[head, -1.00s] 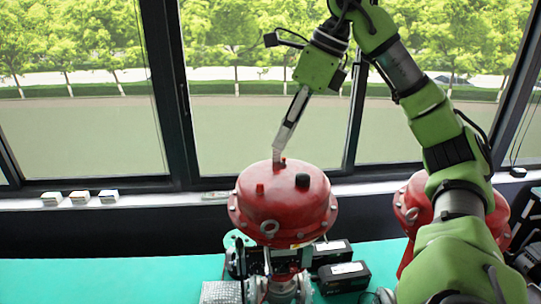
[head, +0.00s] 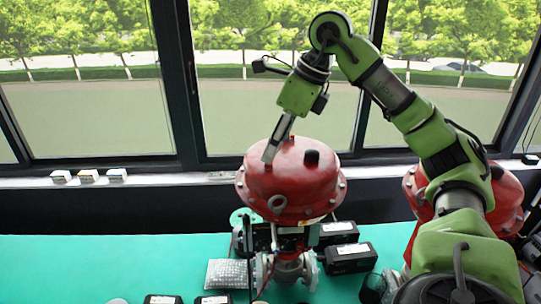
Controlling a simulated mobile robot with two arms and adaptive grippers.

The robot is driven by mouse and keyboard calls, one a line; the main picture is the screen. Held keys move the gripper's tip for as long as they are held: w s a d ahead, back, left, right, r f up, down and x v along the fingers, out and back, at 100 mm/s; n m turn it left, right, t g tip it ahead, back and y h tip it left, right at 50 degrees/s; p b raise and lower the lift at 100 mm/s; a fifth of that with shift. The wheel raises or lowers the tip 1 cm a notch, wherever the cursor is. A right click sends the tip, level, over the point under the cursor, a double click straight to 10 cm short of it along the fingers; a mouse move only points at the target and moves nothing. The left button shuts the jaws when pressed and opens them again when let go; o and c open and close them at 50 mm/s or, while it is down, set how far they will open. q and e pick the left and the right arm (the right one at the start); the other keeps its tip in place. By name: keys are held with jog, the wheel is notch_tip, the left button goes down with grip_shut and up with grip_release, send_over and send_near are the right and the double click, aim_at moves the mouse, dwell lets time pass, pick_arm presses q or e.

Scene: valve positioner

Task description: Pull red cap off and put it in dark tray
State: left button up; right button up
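The red valve actuator dome (head: 300,197) stands in the middle of the head view, with a black cap (head: 311,157) on its top. My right gripper (head: 268,155) points down at the dome's top left, its tips at the place of the small red cap. The red cap is hidden behind the tips or cannot be told from the red dome. I cannot tell whether the fingers are open or closed on it. I cannot make out the dark tray for sure. My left gripper is not in view.
Black boxes with white labels (head: 350,258) lie right of the valve on the green table (head: 100,250). A silvery textured pad (head: 227,273) lies to its left. A second red dome (head: 502,197) stands behind my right arm. The table's left side is mostly clear.

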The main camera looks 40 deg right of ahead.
jog(key=shift+x, duration=1.2)
grip_shut()
